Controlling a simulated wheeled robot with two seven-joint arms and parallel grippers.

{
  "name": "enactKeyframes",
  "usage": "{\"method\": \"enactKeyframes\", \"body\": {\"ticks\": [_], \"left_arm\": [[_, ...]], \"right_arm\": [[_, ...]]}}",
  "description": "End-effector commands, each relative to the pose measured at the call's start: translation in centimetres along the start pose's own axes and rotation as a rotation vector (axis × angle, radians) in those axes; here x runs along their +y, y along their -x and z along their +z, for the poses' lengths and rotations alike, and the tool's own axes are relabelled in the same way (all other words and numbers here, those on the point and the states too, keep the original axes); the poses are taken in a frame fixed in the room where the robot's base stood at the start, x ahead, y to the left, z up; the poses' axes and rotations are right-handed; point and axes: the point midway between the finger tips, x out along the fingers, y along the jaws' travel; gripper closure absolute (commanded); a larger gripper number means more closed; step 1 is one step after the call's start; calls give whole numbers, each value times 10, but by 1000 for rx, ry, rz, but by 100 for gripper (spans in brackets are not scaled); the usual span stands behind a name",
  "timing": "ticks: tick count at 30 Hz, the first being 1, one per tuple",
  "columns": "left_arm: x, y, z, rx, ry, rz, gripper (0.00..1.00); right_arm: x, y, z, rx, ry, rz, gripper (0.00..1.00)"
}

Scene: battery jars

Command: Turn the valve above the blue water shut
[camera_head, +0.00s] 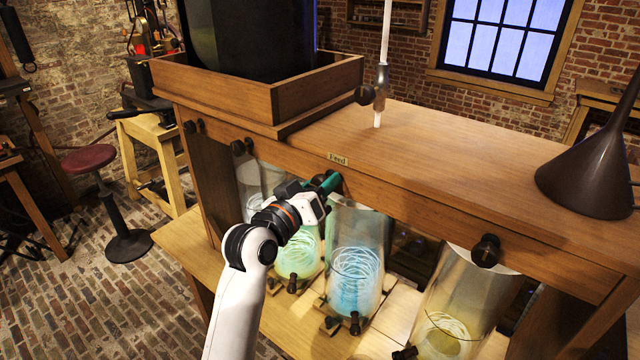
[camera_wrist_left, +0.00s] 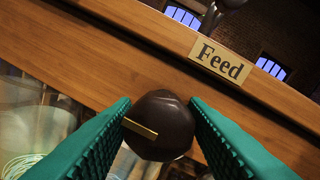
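The jar of blue water (camera_head: 355,275) stands under the wooden beam, with a pale coil inside. The valve knob above it is hidden behind my left gripper (camera_head: 328,183) in the head view. In the left wrist view that dark, rounded knob (camera_wrist_left: 160,122) shows close up, with a brass pointer bar (camera_wrist_left: 139,128) slanting across its left part. My left gripper's teal fingers (camera_wrist_left: 160,105) stand on both sides of the knob, very near its edges. Whether they press on it I cannot tell. My right gripper is out of view.
A brass "Feed" plate (camera_head: 338,159) is on the beam above the knob. A green-water jar (camera_head: 298,255) stands left of the blue one and a yellow-water jar (camera_head: 452,310) right. Another dark knob (camera_head: 486,250) sits right on the beam. A dark funnel (camera_head: 597,170) stands on top.

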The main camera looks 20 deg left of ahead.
Motion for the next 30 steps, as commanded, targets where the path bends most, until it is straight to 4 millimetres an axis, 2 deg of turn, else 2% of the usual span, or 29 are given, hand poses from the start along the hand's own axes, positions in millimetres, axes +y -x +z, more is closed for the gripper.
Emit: {"method": "enactKeyframes", "body": {"ticks": [1, 5, 17, 30], "left_arm": [[0, 0, 0, 0, 0, 0, 69], [0, 0, 0, 0, 0, 0, 89], [1, 0, 0, -5, -88, -1, 89], [1, 0, 1, -32, -457, -15, 89]], "right_arm": [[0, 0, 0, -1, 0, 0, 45], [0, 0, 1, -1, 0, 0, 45], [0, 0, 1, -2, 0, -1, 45], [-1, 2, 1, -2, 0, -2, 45]]}}
